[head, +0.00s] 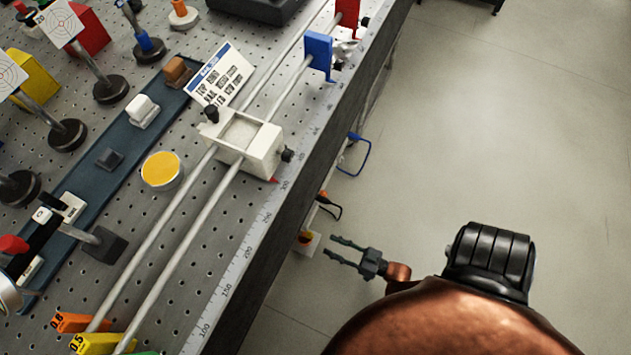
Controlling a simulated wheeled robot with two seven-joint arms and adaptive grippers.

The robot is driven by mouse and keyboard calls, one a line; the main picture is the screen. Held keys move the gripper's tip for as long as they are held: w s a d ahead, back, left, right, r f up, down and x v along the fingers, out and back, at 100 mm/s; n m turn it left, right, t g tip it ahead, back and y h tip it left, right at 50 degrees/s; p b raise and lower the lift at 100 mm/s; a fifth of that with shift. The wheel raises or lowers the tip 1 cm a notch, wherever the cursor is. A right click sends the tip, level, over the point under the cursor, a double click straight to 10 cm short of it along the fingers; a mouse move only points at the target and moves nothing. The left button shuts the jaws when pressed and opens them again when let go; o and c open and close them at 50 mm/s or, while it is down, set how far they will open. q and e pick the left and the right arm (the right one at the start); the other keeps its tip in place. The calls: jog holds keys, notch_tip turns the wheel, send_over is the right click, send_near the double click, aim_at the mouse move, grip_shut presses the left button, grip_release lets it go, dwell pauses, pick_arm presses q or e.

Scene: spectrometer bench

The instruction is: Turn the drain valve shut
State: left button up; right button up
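My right gripper (332,246) is beyond the bench's front edge, over the floor, with its two dark fingers apart and nothing between them. They point left toward a small white box with a red and yellow part (306,238) on the bench's side; a small gap shows between them. Above that, an orange and black fitting (325,201) and a blue loop-shaped handle (357,153) stick out from the bench's side. I cannot tell which of these, if any, is the drain valve. My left gripper is out of view.
The perforated bench top (200,262) carries a ruler (248,245), two long rods, a white carriage (263,149) on them, a blue plate (318,52), a yellow disc (161,171) and several posts. The grey floor (500,130) at right is clear.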

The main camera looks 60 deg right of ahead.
aim_at(311, 235)
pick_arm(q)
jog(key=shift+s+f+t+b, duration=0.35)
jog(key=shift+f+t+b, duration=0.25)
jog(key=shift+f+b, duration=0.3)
pick_arm(e)
jog(key=w, duration=0.7)
jog(key=shift+w+a, duration=0.25)
jog(key=shift+w, duration=0.1)
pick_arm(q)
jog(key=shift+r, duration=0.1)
pick_arm(e)
grip_shut()
